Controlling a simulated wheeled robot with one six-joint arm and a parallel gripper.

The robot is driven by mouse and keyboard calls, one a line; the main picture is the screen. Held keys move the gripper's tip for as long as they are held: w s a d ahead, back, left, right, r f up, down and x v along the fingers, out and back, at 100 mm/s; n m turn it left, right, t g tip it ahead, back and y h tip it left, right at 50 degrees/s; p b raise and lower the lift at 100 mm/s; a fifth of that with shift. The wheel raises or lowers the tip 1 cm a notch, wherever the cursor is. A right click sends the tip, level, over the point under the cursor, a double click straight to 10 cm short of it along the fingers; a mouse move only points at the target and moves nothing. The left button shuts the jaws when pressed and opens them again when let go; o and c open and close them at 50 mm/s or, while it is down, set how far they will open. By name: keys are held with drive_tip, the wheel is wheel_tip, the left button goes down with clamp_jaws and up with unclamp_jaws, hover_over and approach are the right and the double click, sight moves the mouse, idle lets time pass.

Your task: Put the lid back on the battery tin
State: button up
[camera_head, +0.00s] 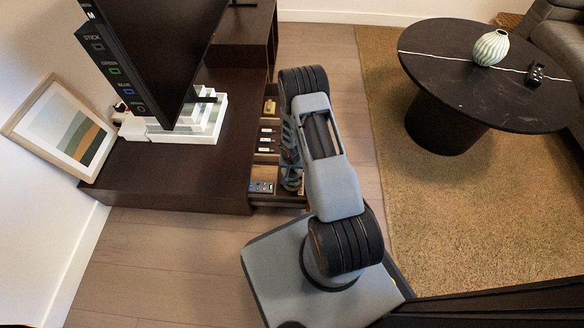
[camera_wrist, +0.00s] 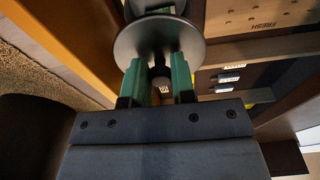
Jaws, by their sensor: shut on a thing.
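In the wrist view my gripper (camera_wrist: 159,70) has its two green fingers closed about the dark knob of a round grey lid (camera_wrist: 128,42). The lid is held off the knob side, its disc spreading beyond the fingertips. Part of another round grey shape (camera_wrist: 155,5) shows past the lid at the top edge; I cannot tell if it is the battery tin. In the head view my arm reaches down into the open drawer (camera_head: 279,202), and the gripper and lid are mostly hidden behind it.
The drawer has compartments with a remote (camera_head: 262,187) and several small dark items (camera_head: 266,141). A wooden piece marked FRESH (camera_wrist: 265,14) lies beside the lid. The dark TV cabinet (camera_head: 180,185) borders the drawer. A round black table (camera_head: 450,80) stands right, with free floor between.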

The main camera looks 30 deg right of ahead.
drive_tip(key=shift+f+b, duration=2.9)
drive_tip(key=shift+f, duration=0.35)
drive_tip(key=shift+s, duration=0.1)
drive_tip(key=shift+f, duration=0.15)
drive_tip(key=o, duration=1.5)
drive_tip(key=shift+c, duration=0.2)
drive_tip(key=shift+r+p, duration=2.9)
drive_tip(key=shift+r, duration=0.6)
